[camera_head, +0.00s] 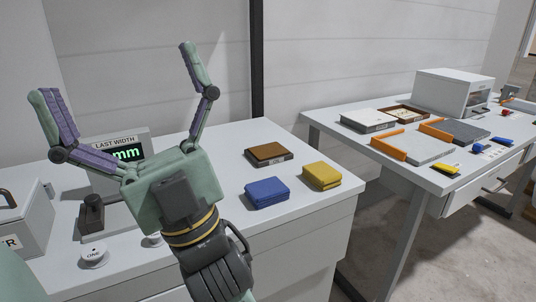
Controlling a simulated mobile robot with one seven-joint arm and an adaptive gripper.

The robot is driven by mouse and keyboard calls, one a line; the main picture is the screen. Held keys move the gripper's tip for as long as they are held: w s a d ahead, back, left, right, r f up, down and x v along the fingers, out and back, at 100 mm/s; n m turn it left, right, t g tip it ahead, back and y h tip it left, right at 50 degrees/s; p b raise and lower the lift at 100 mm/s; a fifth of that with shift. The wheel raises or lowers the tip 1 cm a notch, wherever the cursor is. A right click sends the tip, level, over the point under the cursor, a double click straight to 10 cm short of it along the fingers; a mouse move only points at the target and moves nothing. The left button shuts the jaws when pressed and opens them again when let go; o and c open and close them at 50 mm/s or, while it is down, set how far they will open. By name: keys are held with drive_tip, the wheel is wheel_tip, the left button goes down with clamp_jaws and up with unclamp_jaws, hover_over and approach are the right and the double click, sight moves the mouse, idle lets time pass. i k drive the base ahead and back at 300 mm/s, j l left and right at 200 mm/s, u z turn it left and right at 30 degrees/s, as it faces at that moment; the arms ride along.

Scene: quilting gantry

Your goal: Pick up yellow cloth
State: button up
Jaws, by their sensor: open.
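The yellow cloth (322,176) is a folded square pad. It lies flat near the right edge of the white table, beside a blue folded cloth (267,192). My gripper (117,72) is raised over the left part of the table, left of the yellow cloth and apart from it. Its two green and purple fingers are spread wide with nothing between them. My gripper and wrist hide part of the table and of the display behind them.
A brown-topped block (268,154) lies behind the cloths. A display unit (124,152), a dark lever (93,213) and a grey box (22,215) stand at left. A second table (318,119) at right holds trays and a white machine (452,93). A floor gap separates the tables.

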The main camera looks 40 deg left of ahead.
sight(320, 174)
drive_tip(key=i+u, duration=0.35)
drive_tip(key=i+l+u, duration=0.1)
drive_tip(key=u, duration=0.25)
drive_tip(key=i+l+u, duration=0.15)
drive_tip(key=u, duration=0.2)
drive_tip(key=l, duration=0.1)
